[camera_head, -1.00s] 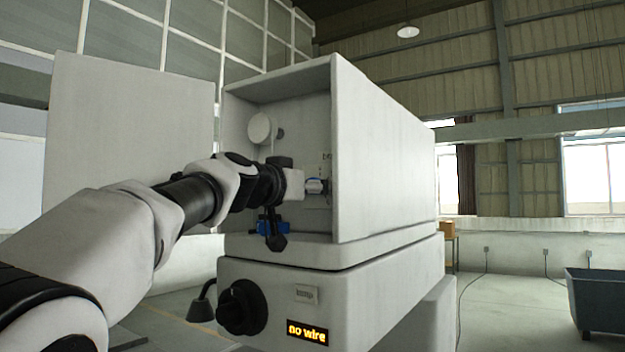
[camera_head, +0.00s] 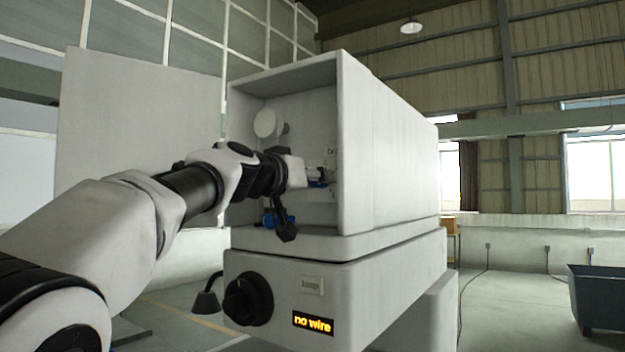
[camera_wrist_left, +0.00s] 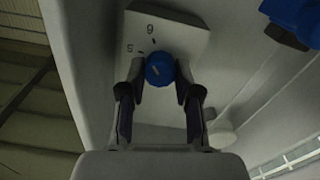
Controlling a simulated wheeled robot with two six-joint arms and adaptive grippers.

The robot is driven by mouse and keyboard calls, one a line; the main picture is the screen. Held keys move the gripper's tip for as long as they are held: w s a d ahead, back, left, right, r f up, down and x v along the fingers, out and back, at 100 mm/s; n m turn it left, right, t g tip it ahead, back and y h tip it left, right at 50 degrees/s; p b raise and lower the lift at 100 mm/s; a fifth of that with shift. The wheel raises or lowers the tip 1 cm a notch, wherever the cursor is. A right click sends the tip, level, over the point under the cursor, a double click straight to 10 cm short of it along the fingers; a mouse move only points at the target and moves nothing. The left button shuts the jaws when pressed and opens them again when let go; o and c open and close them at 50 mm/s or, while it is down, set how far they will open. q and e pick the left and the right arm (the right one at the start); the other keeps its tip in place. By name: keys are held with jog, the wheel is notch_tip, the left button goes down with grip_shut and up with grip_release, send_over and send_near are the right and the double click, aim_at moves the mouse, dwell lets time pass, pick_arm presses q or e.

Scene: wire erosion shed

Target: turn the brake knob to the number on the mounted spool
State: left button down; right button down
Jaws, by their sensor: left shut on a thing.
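The brake knob is blue and round, with a pale pointer mark, seen in the left wrist view (camera_wrist_left: 159,69). It sits on a light plate (camera_wrist_left: 185,38) with the printed numbers 6 and 5 and tick marks readable. The rest of the scale is hidden. My left gripper (camera_wrist_left: 160,82) is shut on the knob, one finger on each side; in the head view the left gripper (camera_head: 316,178) reaches into the open cabinet. The mounted spool (camera_head: 268,124) is a white disc at the cabinet's back left; no number on it is readable. My right gripper is out of view.
The cabinet (camera_head: 385,150) has a raised right wall beside the gripper. A blue part (camera_head: 267,219) sits below my wrist. The lower front carries a black dial (camera_head: 247,300) and a display (camera_head: 313,322) reading "no wire". A dark bin (camera_head: 598,300) stands far right.

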pick_arm(q)
jog(key=n, duration=0.4)
jog(key=shift+f+n, duration=0.15)
jog(key=shift+n, duration=0.15)
jog(key=n, duration=0.4)
jog(key=shift+n, duration=0.3)
jog(key=shift+r+n+p, duration=0.15)
jog(key=shift+n+p, duration=0.3)
jog(key=shift+n, duration=1.65)
jog(key=shift+r+n+p, duration=0.1)
jog(key=shift+n+p, duration=0.3)
jog(key=shift+n, duration=1.7)
jog(key=shift+r, duration=0.15)
